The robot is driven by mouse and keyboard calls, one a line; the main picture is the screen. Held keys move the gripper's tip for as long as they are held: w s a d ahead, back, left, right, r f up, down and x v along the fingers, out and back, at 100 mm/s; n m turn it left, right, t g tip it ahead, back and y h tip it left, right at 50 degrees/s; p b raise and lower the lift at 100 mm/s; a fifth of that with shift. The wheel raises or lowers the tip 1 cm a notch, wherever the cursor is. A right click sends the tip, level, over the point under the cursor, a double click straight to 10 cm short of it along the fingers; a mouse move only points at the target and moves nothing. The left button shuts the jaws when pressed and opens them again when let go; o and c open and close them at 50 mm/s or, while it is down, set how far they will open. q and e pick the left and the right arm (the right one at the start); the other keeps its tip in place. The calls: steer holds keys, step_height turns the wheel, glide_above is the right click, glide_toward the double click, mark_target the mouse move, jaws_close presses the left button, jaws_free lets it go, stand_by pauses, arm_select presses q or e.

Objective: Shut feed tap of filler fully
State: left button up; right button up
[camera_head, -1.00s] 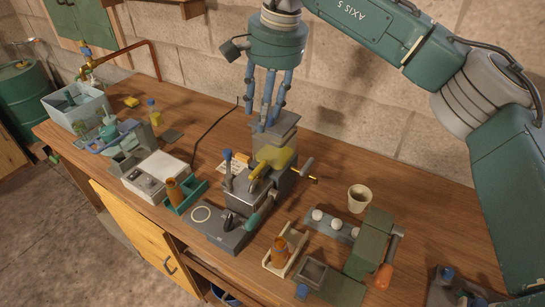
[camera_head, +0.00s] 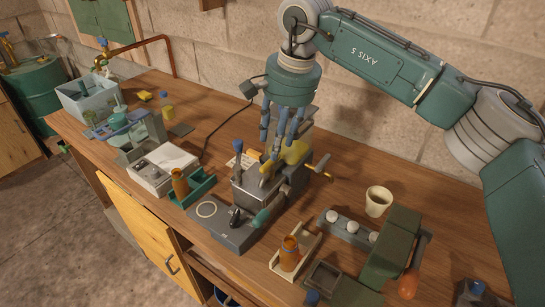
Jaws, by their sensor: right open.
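The filler (camera_head: 252,196) is a grey metal machine in the middle of the wooden bench. A yellow handle (camera_head: 296,152) lies across its top; I take it for the feed tap, but its exact setting is hard to tell. My right gripper (camera_head: 279,146) comes down from above with its blue-grey fingers open. The fingertips are at the yellow handle and partly hide it; I cannot tell whether they touch it. A blue-knobbed lever (camera_head: 237,146) stands at the filler's left, and a green-handled lever (camera_head: 261,219) is at its front. My left gripper is out of view.
A cream cup (camera_head: 378,201) and a green press-like device (camera_head: 391,244) are at the right. A white scale (camera_head: 160,168) is farther left.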

mark_target(271, 163)
steer(key=f, duration=0.2)
steer(key=f+p, duration=0.1)
steer(key=f, duration=0.1)
steer(key=w+a+f, duration=0.1)
steer(key=f, duration=0.1)
steer(key=shift+f, duration=0.3)
jaws_close()
